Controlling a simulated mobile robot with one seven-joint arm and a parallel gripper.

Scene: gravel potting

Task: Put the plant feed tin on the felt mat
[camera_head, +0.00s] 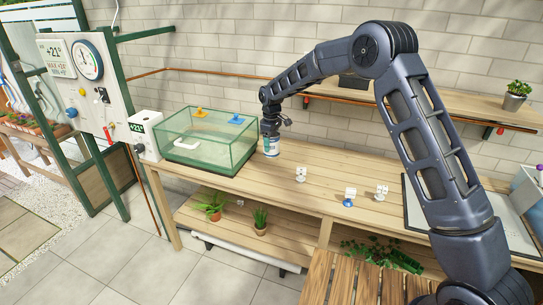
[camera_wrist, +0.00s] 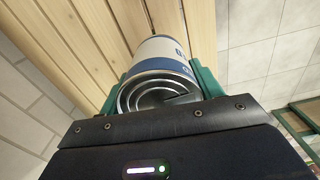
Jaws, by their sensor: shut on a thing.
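The plant feed tin (camera_wrist: 163,62), white with a blue band and ringed metal end, is between my gripper's green fingers (camera_wrist: 160,88) in the wrist view. In the head view, the tin (camera_head: 271,147) is upright beneath my gripper (camera_head: 270,135), just right of the glass tank, at or close above the bench top. I cannot tell whether it touches the wood. My gripper is shut on it. I cannot make out a felt mat for sure. A pale grey flat panel with a dark edge (camera_head: 492,212) lies at the bench's right end, partly hidden by my arm.
The glass tank (camera_head: 212,158) stands left of the tin on the wooden bench (camera_head: 255,183). Small white blocks (camera_head: 301,174) (camera_head: 351,192) (camera_head: 382,191) stand to its right, one on a blue base. A wall shelf (camera_head: 450,97) runs behind. Bench wood between tin and blocks is clear.

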